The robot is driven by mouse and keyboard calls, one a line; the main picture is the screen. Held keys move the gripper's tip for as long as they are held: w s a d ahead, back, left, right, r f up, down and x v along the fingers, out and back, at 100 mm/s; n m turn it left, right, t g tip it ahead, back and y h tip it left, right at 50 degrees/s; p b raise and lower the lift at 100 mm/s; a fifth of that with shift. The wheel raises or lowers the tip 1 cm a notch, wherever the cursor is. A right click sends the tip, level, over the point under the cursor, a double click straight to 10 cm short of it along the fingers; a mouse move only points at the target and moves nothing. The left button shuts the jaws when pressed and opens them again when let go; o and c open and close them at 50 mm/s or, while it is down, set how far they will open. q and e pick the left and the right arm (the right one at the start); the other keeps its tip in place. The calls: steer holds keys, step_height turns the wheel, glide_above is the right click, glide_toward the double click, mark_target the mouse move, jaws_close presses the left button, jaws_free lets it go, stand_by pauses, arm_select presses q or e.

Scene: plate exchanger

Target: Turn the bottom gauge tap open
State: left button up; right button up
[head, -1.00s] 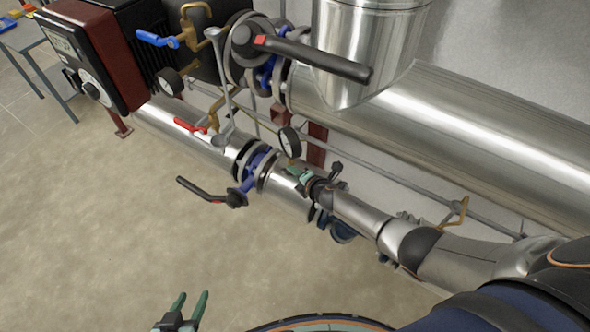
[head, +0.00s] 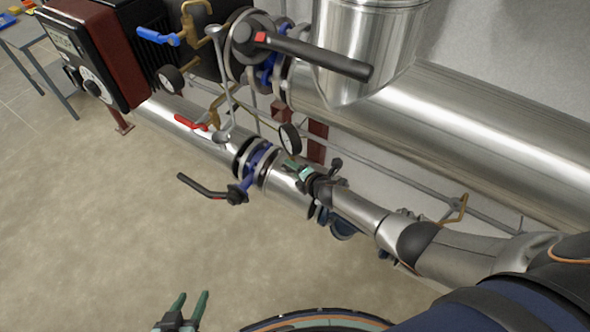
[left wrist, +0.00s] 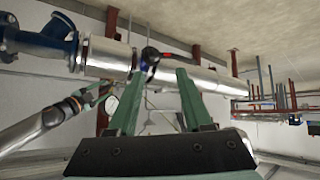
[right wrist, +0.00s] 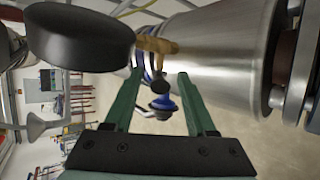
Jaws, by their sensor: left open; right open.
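The bottom gauge (head: 290,138) is a round dial with a black rim above the lower pipe. My right gripper (head: 298,170) is open just below it, and the brass stem there is largely hidden in the head view. In the right wrist view the gauge's black back (right wrist: 80,38) is close at upper left. A brass tap fitting (right wrist: 155,45) shows just beyond and between the open fingertips (right wrist: 160,74); I cannot tell whether they touch it. My left gripper (head: 188,298) is open and empty over the floor, far from the pipe.
The lower pipe (head: 185,128) carries a blue valve with a black lever (head: 203,187) and a red-handled tap (head: 190,122). Above are a larger black-levered valve (head: 310,52) and a blue-handled tap (head: 158,38).

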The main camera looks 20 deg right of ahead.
arm_select(q)
steer(key=shift+r, duration=0.15)
arm_select(e)
steer(key=shift+r, duration=0.1)
steer(key=shift+s+r+p, duration=0.2)
steer(key=shift+p, duration=0.15)
arm_select(q)
step_height(320, 180, up, 6)
steer(key=a+p, duration=0.2)
steer(key=p, duration=0.4)
steer(key=shift+s+f+y+p, duration=0.2)
steer(key=shift+s+y+p, duration=0.1)
steer(key=shift+s+p, duration=0.15)
arm_select(e)
steer(key=v, duration=1.1)
steer(key=shift+s, duration=0.4)
steer(key=shift+d, duration=0.1)
steer(key=shift+c, duration=0.3)
